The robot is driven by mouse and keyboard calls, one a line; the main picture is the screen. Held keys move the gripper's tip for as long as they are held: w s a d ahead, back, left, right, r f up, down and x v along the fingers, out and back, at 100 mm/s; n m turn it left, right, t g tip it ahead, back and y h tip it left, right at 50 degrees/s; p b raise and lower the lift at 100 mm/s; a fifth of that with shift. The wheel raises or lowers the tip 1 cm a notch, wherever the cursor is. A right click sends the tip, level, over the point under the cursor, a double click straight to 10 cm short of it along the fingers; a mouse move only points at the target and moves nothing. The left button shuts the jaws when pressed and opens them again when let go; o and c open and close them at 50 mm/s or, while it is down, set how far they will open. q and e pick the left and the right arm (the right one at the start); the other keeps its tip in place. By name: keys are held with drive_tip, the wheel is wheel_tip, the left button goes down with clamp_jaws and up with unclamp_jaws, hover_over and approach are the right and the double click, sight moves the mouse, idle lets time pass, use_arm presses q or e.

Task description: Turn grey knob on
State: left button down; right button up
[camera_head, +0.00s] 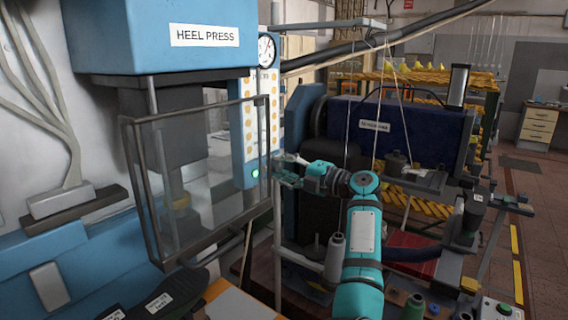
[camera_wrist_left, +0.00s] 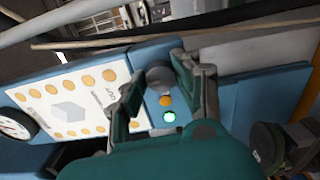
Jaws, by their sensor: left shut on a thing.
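The grey knob (camera_wrist_left: 159,77) is on the narrow blue control panel (camera_head: 248,130) of the heel press, above an orange button (camera_wrist_left: 166,100) and a lit green light (camera_wrist_left: 170,117) in the left wrist view. My left gripper (camera_head: 284,168) is at the right edge of this panel in the head view. In the left wrist view its two fingers stand on either side of the knob and are shut on it. In the head view the gripper hides the knob. The lit green light also shows in the head view (camera_head: 255,173). My right gripper is not in view.
The blue heel press (camera_head: 165,35) has a clear guard (camera_head: 205,170) in a dark frame left of my gripper. A round gauge (camera_head: 265,50) sits above the panel. A dark blue machine (camera_head: 405,130) stands behind my arm. Open floor lies at the far right.

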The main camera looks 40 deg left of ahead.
use_arm(q)
drive_tip(key=shift+m, duration=0.5)
drive_tip(key=c, duration=0.9)
unclamp_jaws()
drive_tip(key=shift+w, duration=0.1)
drive_tip(key=shift+c, duration=0.2)
drive_tip(key=shift+d, duration=0.1)
drive_tip(key=d, duration=0.7)
drive_tip(key=shift+w+d, duration=0.2)
drive_tip(key=shift+w, duration=0.2)
